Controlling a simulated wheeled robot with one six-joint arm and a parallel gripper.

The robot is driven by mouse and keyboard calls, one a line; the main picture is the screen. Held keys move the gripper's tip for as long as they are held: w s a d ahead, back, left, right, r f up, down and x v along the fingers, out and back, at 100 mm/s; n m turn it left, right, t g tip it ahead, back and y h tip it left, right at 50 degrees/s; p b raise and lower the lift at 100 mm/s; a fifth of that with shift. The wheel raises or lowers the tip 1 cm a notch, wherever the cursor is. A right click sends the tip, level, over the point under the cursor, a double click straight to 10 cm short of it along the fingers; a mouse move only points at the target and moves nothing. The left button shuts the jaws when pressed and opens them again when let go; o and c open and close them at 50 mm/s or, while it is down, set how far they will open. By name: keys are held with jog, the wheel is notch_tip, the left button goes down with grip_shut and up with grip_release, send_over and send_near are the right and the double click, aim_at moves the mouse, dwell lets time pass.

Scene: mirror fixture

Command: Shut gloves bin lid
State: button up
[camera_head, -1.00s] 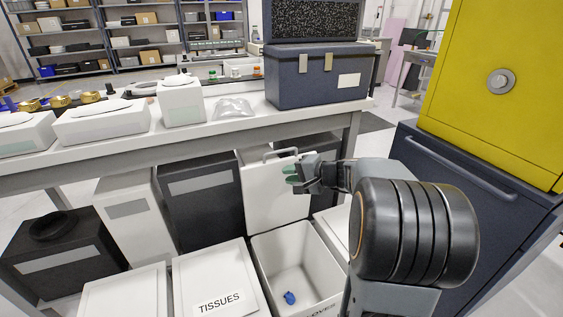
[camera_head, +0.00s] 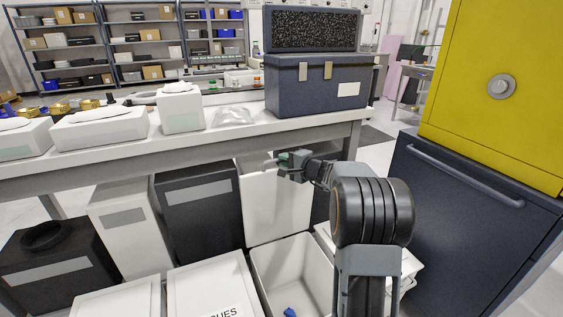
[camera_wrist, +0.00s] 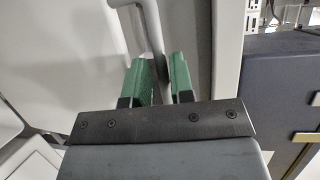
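The gloves bin (camera_head: 292,268) is a white open-topped box under the table with a small blue item (camera_head: 289,312) inside. Its white lid (camera_head: 278,205) stands upright at the back of the bin, open. A bar handle (camera_wrist: 150,25) is at the lid's top edge. My gripper (camera_head: 283,160) is at this handle. In the wrist view the green fingers (camera_wrist: 162,75) lie on both sides of the handle bar, with only a narrow gap. I cannot tell whether they press on it. The bin's label is out of view.
The tissues bin (camera_head: 205,285) with its lid down is left of the gloves bin. A table (camera_head: 200,145) with boxes and a dark case (camera_head: 315,85) is just above and behind the lid. A dark cabinet (camera_head: 465,220) stands at the right.

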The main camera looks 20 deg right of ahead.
jog(key=shift+x, duration=1.1)
grip_shut()
